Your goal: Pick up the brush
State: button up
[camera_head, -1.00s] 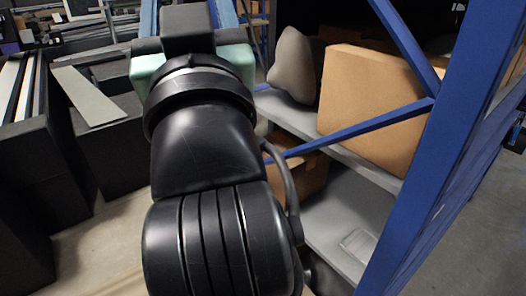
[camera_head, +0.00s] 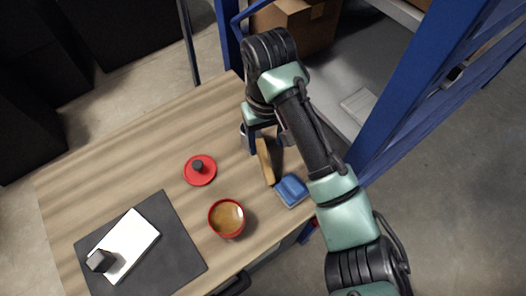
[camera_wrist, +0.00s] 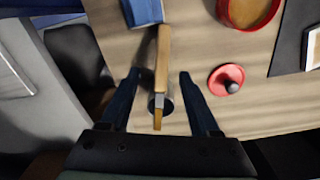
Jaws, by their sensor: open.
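The brush, a long thin tan wooden piece (camera_head: 265,163), is on the wooden table beside a blue block. In the wrist view the brush (camera_wrist: 162,62) runs from the top middle down between my fingers. My gripper (camera_head: 267,140) is over the table's far right part, at the brush's far end. In the wrist view my gripper (camera_wrist: 159,76) is open, with one dark finger on each side of the brush and a gap on both sides. My arm hides part of the brush's far end in the head view. I cannot tell the fingertips' height.
The blue block (camera_head: 292,190) lies close to the brush's near end. A red bowl with brown contents (camera_head: 226,217), a red lid (camera_head: 200,170) and a dark mat (camera_head: 185,262) with a white pad (camera_head: 137,250) are on the table (camera_head: 110,150). A blue rack post (camera_head: 440,90) stands right.

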aim_at(264, 156)
notch_tip(264, 156, down, 2)
jog(key=shift+f, duration=0.1)
notch_tip(264, 156, down, 6)
jog(key=shift+a+r+p, duration=0.15)
jog(key=shift+r+p, duration=0.1)
jog(key=shift+p, duration=0.45)
grip_shut()
